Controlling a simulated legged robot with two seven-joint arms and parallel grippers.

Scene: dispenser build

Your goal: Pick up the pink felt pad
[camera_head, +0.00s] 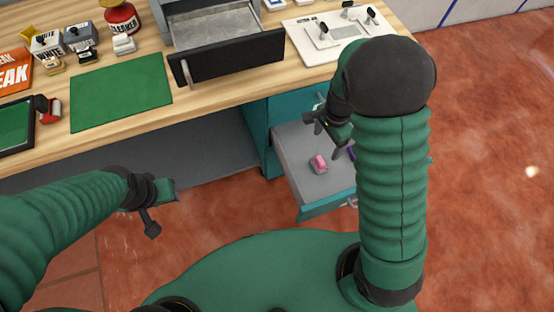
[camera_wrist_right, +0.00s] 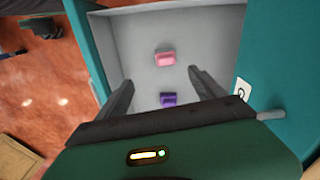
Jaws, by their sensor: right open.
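The pink felt pad (camera_head: 318,164) lies on the floor of an open grey drawer (camera_head: 294,150) in the teal cabinet. In the right wrist view the pink pad (camera_wrist_right: 165,59) lies beyond my fingertips, roughly centred between them. A purple block (camera_wrist_right: 168,99) lies nearer, between the fingers; only a sliver of it shows in the head view. My right gripper (camera_wrist_right: 162,83) is open and empty above the drawer; in the head view (camera_head: 323,130) my arm partly hides it. My left gripper (camera_head: 163,205) hangs over the floor, away from the drawer; its jaws are unclear.
The wooden table (camera_head: 225,107) above holds a green mat (camera_head: 122,92), a second open drawer unit (camera_head: 228,55), a white board with black knobs (camera_head: 300,45), a red cleaner bottle (camera_head: 121,18) and small stamps. The teal cabinet (camera_head: 288,108) and table edge stand close to my right gripper.

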